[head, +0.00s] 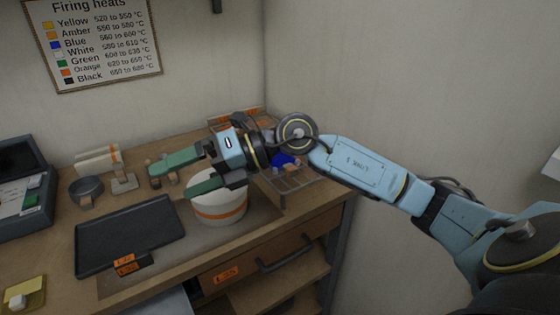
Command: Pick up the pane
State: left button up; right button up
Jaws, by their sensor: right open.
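A small blue piece (284,160), possibly the pane, lies at the wire rack (294,184) on the right end of the bench. My right arm partly hides it, so its full shape cannot be told. My right gripper (169,182) has two green fingers spread apart, with nothing visible between them. It points left, over and beside the white round pot with an orange band (221,210), away from the blue piece. Whether it touches the pot cannot be told. My left gripper is not in view.
A black tray (128,236) lies on the bench (60,262), left of the pot. A grey bowl (86,190) and a small stand (124,182) are behind it. A dark open case (22,205) is at the left, a yellow pad (27,290) at front left. A wall closes the right side.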

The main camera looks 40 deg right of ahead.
jog(key=w+d+f+h, duration=0.2)
jog(key=d+h, duration=0.5)
jog(key=d, duration=0.3)
jog(key=m+g+h, duration=0.1)
jog(key=m+h, duration=0.2)
jog(key=h, duration=0.5)
send_near(287, 164)
jog(key=shift+b+x, duration=0.4)
jog(key=shift+x, duration=0.75)
jog(key=shift+w+f, duration=0.15)
jog(key=shift+f, duration=0.35)
jog(key=x, duration=0.5)
jog(key=shift+d, duration=0.1)
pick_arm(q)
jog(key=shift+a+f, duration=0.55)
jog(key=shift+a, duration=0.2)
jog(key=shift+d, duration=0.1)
pick_arm(e)
jog(key=c, duration=1)
jog(key=shift+r, duration=0.1)
jog(key=shift+c, duration=0.2)
